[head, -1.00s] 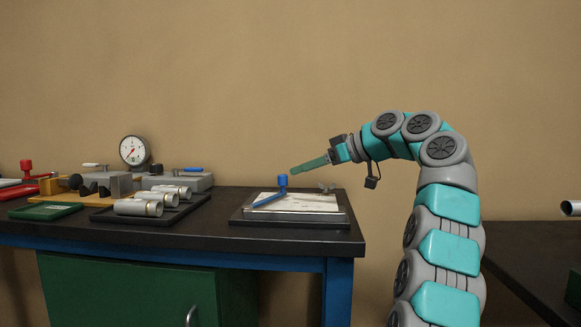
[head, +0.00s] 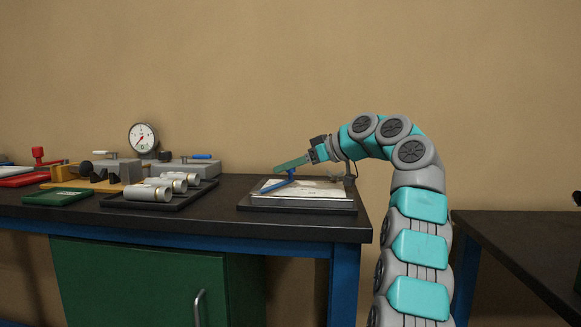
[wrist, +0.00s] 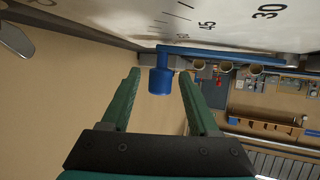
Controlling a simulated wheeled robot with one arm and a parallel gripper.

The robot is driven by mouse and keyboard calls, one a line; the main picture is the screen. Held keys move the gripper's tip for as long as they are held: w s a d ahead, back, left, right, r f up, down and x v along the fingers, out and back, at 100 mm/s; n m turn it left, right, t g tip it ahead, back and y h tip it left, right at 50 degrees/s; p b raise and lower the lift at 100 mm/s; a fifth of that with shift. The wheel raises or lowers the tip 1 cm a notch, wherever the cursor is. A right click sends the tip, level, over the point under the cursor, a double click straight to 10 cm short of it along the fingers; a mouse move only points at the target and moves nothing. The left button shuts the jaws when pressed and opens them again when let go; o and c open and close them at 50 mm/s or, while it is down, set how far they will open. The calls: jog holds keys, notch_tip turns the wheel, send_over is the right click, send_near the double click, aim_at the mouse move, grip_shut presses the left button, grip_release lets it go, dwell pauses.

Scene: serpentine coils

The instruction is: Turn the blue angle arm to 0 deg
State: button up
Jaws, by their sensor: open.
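The blue angle arm (head: 274,187) lies on a pale scale plate (head: 315,190) set on a dark base on the workbench. In the wrist view, the arm's blue bar (wrist: 235,53) runs along the plate edge and ends in a blue round knob (wrist: 160,81). The plate (wrist: 225,22) shows printed marks, with 45 nearer the knob and 30 further right. My gripper (wrist: 160,75) is open, with one green finger on each side of the knob and visible gaps to both. In the head view, my gripper (head: 291,166) covers the knob.
On the bench to the left are a dark tray (head: 168,202) of metal cylinders, a green tray (head: 57,197), a dial gauge (head: 143,137) and grey blocks. A second dark table (head: 520,245) stands at the right. Bench top (head: 232,195) between the cylinder tray and plate is clear.

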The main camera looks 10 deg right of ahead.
grip_shut()
dwell(0.4)
dwell(0.9)
